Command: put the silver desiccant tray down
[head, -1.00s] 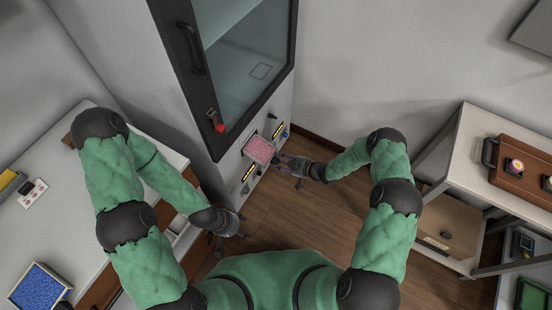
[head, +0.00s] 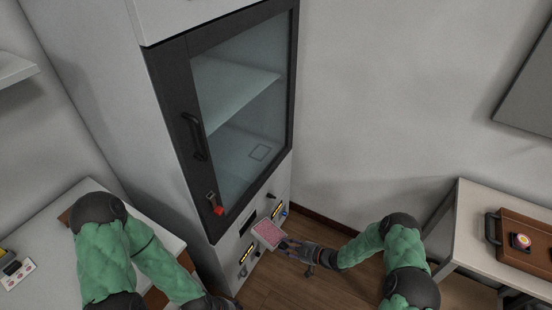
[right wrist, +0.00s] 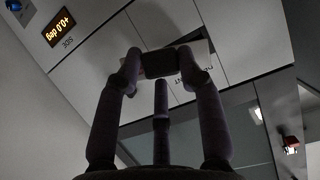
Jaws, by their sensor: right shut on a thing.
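The silver desiccant tray (head: 268,233) holds pink contents and is in front of the cabinet's lower panel. My right gripper (head: 287,245) is shut on its near edge, coming from the right. In the right wrist view the fingers (right wrist: 160,68) close on a dark-looking block, the tray (right wrist: 160,63) seen end-on. Whether the tray touches the panel cannot be told. My left gripper (head: 228,303) is at the bottom edge of the head view, mostly cut off, and its fingers are not clear.
The tall cabinet (head: 165,130) has a dark-framed glass door (head: 245,95), with a handle (head: 194,137) and red latch (head: 217,209). A square outline (head: 260,152) marks its inside floor. A side table (head: 470,205) with a brown case (head: 520,240) stands right.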

